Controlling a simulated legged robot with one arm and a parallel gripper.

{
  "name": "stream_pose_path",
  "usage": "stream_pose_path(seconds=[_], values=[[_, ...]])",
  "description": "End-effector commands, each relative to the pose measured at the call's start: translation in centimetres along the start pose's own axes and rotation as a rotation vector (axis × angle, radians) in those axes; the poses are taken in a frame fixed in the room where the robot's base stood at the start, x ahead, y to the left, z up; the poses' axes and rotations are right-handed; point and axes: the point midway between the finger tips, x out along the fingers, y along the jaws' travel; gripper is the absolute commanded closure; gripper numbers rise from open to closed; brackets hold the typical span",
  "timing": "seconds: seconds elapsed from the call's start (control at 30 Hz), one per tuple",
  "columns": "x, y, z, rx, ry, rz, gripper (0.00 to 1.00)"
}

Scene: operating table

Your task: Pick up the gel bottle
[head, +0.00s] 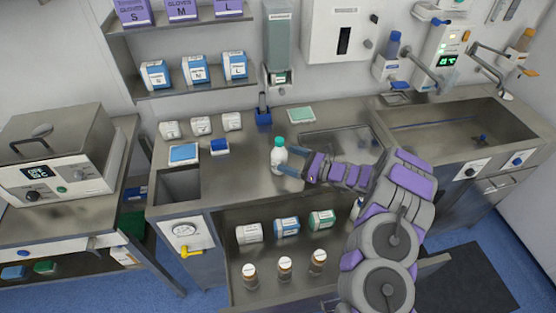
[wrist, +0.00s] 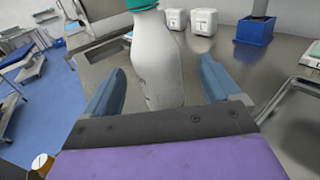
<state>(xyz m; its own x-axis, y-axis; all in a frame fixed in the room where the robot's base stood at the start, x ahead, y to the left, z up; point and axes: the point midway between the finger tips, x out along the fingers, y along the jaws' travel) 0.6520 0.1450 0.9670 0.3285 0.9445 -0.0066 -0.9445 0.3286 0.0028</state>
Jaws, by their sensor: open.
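The gel bottle (head: 279,157) is white with a green cap and stands upright on the steel counter (head: 240,190). In the wrist view the bottle (wrist: 152,60) is straight ahead, with its cap cut off by the top edge. My gripper (wrist: 162,88) is open, with one blue finger on each side of the bottle's lower body. A gap shows between each finger and the bottle. In the head view my gripper (head: 288,170) reaches in from the right, at the bottle's side. The bottle's base is hidden behind the gripper in the wrist view.
Several small white boxes (head: 201,125) and a blue holder (head: 263,117) stand behind the bottle. A blue pad (head: 184,153) lies to the left, beside a recess. A sink (head: 460,125) is at the right. Below, an open drawer (head: 270,250) holds boxes and brown jars.

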Motion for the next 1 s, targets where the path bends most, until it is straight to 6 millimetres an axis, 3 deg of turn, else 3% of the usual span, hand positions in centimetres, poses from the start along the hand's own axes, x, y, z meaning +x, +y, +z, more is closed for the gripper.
stream_pose_path(seconds=[0.27,0.63,0.9,1.0], values=[[1.4,-0.2,0.0,0.003,-0.007,-0.001,0.10],[6.5,0.6,-0.3,0.001,-0.002,0.001,0.10],[6.5,0.4,-0.1,0.002,-0.005,-0.001,0.10],[6.2,0.3,-0.1,0.003,-0.007,-0.002,0.18]])
